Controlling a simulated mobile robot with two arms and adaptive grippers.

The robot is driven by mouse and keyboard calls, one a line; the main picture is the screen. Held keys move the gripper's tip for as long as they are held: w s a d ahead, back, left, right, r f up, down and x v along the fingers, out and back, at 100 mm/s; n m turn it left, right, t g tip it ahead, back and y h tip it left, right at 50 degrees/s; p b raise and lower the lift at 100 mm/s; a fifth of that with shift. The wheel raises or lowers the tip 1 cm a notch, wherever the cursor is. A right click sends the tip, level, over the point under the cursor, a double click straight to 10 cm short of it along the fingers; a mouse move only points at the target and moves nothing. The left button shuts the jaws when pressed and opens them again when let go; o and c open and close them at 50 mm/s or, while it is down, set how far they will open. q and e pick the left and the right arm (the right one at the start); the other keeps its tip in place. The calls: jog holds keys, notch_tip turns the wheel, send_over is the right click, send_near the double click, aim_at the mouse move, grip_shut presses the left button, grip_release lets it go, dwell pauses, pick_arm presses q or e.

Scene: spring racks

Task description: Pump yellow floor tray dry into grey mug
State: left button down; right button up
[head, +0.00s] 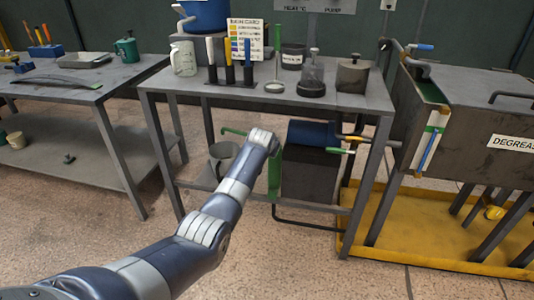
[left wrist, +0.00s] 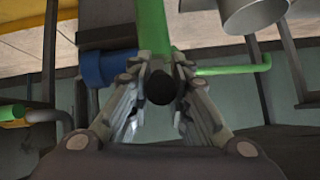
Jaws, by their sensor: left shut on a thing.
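The yellow floor tray (head: 440,254) lies on the tiles under the degreaser at right; I cannot tell its liquid level. A green upright pump tube (head: 274,178) stands at the bench's lower shelf, its green spout (head: 233,131) reaching left. The spout also shows in the left wrist view (left wrist: 230,70). The grey mug (head: 222,157) stands on the lower shelf below the spout's end, and its side shows in the left wrist view (left wrist: 252,12). My left gripper (head: 264,137) is shut on the pump's black knob (left wrist: 162,87). My right gripper is out of view.
A blue motor (head: 312,133) on a dark box stands right of the pump. A dark hose (head: 305,228) runs low toward the tray. The bench top (head: 180,82) above carries bottles, a canister and a colour card. The degreaser tank (head: 470,130) stands at right.

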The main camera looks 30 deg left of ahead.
pick_arm(q)
jog(key=shift+r, duration=0.2)
jog(key=c, duration=1.5)
grip_release()
jog(key=shift+w, duration=0.1)
jog(key=shift+f, duration=0.1)
jog(key=shift+v, duration=6.05)
jog(key=shift+f, duration=0.1)
